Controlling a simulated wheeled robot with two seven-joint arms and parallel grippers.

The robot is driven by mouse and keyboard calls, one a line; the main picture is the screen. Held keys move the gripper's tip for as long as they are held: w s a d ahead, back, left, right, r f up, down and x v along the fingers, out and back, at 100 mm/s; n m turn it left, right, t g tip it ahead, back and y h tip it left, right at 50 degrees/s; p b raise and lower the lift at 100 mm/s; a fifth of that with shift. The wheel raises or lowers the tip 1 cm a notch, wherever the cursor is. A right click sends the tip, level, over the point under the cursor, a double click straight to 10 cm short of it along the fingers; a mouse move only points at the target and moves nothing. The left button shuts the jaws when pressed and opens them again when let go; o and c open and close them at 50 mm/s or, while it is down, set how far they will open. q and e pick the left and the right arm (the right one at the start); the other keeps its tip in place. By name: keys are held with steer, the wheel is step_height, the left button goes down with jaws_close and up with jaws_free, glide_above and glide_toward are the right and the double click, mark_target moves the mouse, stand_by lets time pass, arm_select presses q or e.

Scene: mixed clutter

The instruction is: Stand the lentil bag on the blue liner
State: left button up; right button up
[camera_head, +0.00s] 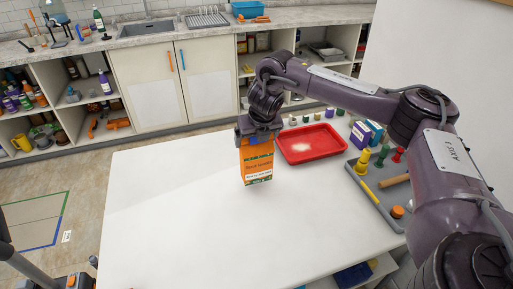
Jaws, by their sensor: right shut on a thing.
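My right gripper (258,133) points down and is shut on the top of an orange bag (257,163), which I take for the lentil bag. Its print is too small to read. The bag hangs upright over the middle of the white table; I cannot tell whether its base touches the top. I cannot make out a blue liner for certain; a dark blue thing (354,275) shows low at the table's front right, partly hidden. My left gripper is not in view.
A red tray (311,144) lies just right of the bag. A grey board (376,190) with coloured pegs is at the right, below my right arm. Small boxes (367,133) and jars stand at the back right. The table's left and front (170,220) are clear.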

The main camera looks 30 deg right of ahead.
mark_target(256, 147)
steer(key=shift+f, duration=1.9)
steer(key=o, duration=1.2)
steer(key=shift+f, duration=0.1)
steer(key=shift+c, duration=0.2)
